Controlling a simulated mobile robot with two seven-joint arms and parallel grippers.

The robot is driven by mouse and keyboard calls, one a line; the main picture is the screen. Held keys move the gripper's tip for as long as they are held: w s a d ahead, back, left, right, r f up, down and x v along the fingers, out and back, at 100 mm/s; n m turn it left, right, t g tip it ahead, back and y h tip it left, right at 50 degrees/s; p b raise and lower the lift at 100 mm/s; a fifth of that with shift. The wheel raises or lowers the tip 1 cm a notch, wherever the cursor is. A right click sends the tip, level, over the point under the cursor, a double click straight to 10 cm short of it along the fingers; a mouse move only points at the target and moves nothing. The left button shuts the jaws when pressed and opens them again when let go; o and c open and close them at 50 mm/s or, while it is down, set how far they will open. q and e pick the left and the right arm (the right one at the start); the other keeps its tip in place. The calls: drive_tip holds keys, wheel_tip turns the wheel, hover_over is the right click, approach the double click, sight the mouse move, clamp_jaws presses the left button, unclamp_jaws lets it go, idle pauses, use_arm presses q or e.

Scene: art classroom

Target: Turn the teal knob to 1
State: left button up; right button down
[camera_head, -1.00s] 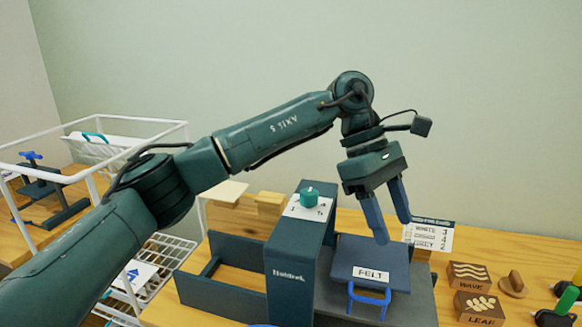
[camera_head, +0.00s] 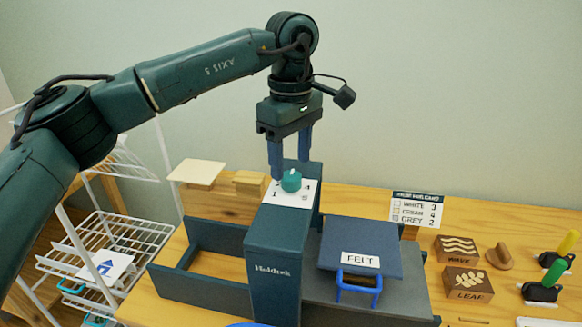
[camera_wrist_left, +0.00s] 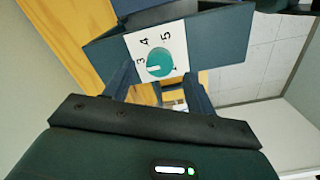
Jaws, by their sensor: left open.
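The teal knob (camera_head: 291,181) sits on a white dial plate (camera_head: 276,201) on top of a dark teal press housing (camera_head: 273,262). It also shows in the left wrist view (camera_wrist_left: 164,58), with 3, 4 and 5 readable around it and another digit partly hidden. A white mark on the knob appears on the side towards the 3; its exact setting is hard to tell. My left gripper (camera_head: 290,167) is open and points down, its fingers above and on either side of the knob. Contact cannot be told. My right gripper is not in view.
A FELT block (camera_head: 372,240) with a blue handle (camera_head: 357,287) is right of the housing. Stamp blocks marked WAVE (camera_head: 456,250) and LEAF (camera_head: 467,285) stand farther right. A numbered card (camera_head: 417,209) stands behind. A white wire rack (camera_head: 105,245) is at the left.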

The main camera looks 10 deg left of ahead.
sight(291, 182)
use_arm(q)
wheel_tip(291, 182, down, 2)
drive_tip(key=shift+f, duration=0.45)
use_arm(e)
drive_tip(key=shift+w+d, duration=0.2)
use_arm(q)
drive_tip(key=shift+c, duration=0.3)
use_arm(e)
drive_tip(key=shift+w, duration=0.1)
use_arm(q)
drive_tip(key=c, duration=0.9)
drive_tip(key=shift+c, duration=0.2)
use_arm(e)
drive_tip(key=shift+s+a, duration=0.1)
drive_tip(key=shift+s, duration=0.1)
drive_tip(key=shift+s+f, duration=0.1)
